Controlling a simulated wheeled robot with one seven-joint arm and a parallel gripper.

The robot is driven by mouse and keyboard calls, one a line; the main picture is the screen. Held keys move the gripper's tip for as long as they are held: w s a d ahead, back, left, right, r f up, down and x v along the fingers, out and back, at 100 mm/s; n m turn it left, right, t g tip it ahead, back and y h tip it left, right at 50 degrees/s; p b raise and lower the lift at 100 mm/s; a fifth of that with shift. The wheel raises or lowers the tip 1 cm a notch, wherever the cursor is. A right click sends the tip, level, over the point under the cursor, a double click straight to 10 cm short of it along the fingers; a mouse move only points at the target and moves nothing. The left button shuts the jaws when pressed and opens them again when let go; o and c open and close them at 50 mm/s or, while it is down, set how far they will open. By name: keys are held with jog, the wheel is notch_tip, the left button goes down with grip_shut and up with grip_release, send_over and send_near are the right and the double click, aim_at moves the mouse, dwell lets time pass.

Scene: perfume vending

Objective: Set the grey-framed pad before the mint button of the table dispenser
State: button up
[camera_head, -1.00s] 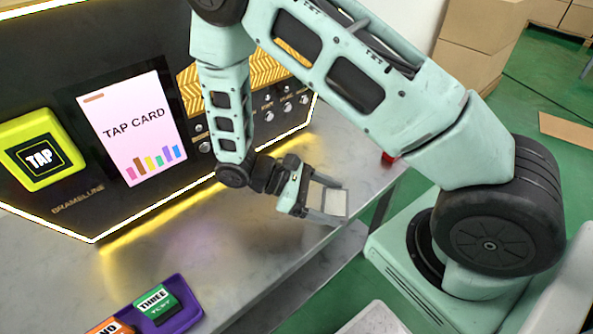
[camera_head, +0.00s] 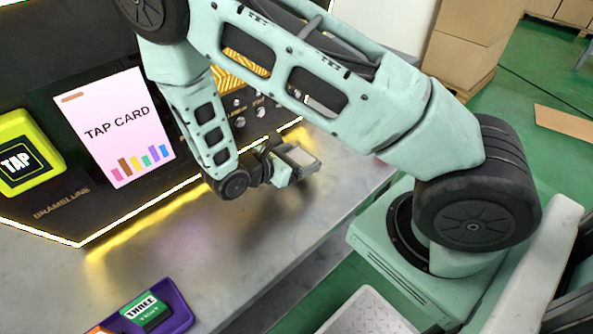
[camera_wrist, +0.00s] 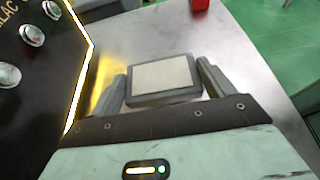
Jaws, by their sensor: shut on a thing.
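The grey-framed pad (camera_head: 299,155) has a pale cream face. My gripper (camera_head: 291,163) is shut on it and holds it above the table, near the dispenser's lower right edge. In the wrist view the pad (camera_wrist: 161,76) sits between the two fingers of my gripper (camera_wrist: 163,84), face visible. The table dispenser (camera_head: 60,214) is a black panel with a glowing yellow edge. Its round silver buttons show at the left of the wrist view, one of them a silver button (camera_wrist: 31,35). I cannot tell which is mint; the labels are cut off or too small.
The grey table (camera_head: 210,250) is clear around the pad. A purple tray (camera_head: 180,317) with labelled blocks lies at the front. A yellow TAP reader (camera_head: 45,140) and TAP CARD screen (camera_head: 117,127) are on the dispenser. A red object (camera_wrist: 284,5) stands farther along the table.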

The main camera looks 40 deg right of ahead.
jog(key=shift+f+b, duration=0.3)
jog(key=shift+f, duration=1.65)
jog(key=shift+f, duration=0.1)
jog(key=o, duration=1)
jog(key=shift+c, duration=0.2)
jog(key=shift+a+r, duration=0.1)
jog(key=shift+r, duration=0.1)
jog(key=v, duration=1.1)
jog(key=shift+s+a+r+p, duration=0.1)
jog(key=shift+a+p, duration=0.25)
jog(key=shift+p, duration=0.05)
jog(key=s+a+r+m+y, duration=0.5)
jog(key=s+r+y, duration=0.2)
jog(key=s+r, duration=0.1)
jog(key=s+a+r+m+y, duration=0.5)
jog(key=s+a+r+y, duration=0.1)
jog(key=s+r, duration=0.3)
jog(key=shift+a+r+m+y, duration=0.3)
jog(key=shift+r+m+y, duration=0.1)
jog(key=shift+r+y, duration=0.15)
